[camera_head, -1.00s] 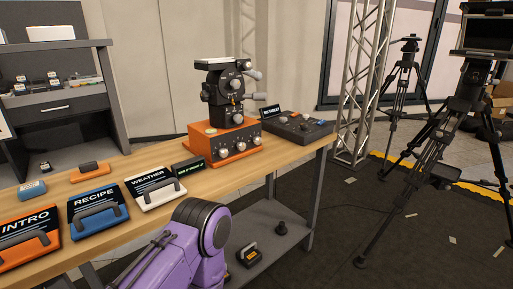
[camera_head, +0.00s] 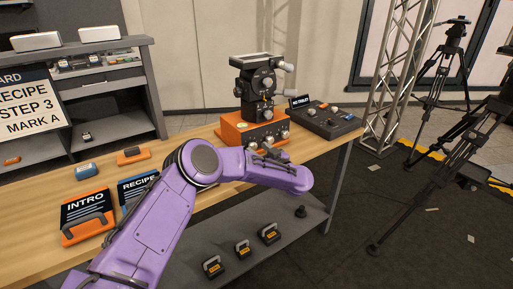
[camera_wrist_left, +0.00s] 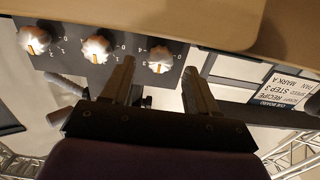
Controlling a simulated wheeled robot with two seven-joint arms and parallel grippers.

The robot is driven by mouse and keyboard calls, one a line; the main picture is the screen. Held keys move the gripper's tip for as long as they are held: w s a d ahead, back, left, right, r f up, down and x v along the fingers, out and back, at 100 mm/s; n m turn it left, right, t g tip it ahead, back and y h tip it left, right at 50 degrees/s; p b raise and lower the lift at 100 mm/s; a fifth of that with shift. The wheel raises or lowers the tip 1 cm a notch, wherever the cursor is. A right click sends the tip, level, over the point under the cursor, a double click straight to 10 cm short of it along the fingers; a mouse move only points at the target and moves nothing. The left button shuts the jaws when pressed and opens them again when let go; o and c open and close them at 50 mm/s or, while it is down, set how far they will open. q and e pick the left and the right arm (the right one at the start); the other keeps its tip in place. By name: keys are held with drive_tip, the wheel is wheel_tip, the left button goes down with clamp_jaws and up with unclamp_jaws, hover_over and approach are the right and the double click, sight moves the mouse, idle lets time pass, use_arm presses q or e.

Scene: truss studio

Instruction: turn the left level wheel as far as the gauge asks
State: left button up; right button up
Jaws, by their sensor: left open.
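The orange control box (camera_head: 232,133) stands on the wooden table with silver knobs on its front. A black head with silver dials (camera_head: 262,84) sits on it. I cannot tell for sure which part is the left level wheel, and no gauge reading is legible. My left gripper (camera_head: 271,154) is close in front of the box and partly hidden by my purple arm. In the left wrist view the open, empty gripper (camera_wrist_left: 159,76) has a silver knob with a yellow mark (camera_wrist_left: 160,58) beyond its fingertips. Two similar knobs (camera_wrist_left: 96,48) sit to the left. Contact cannot be told.
A dark console (camera_head: 325,120) stands right of the box. INTRO (camera_head: 88,210) and RECIPE (camera_head: 134,187) slates lie on the table at left. A cue board (camera_head: 30,103) stands behind. Handled weights (camera_head: 242,250) sit on the lower shelf. Tripods (camera_head: 450,150) stand at right.

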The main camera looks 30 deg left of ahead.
use_arm(q)
drive_tip(key=shift+x, duration=1)
drive_tip(key=shift+d, duration=0.1)
drive_tip(key=c, duration=1)
drive_tip(key=shift+c, duration=0.2)
drive_tip(key=shift+n, duration=0.3)
drive_tip(key=n+b, duration=0.1)
drive_tip(key=n, duration=0.2)
drive_tip(key=shift+s+f+n, duration=0.1)
drive_tip(key=shift+n, duration=0.2)
drive_tip(key=shift+s+n+b, duration=0.1)
drive_tip(key=shift+n+b, duration=0.95)
drive_tip(key=shift+n, duration=1.15)
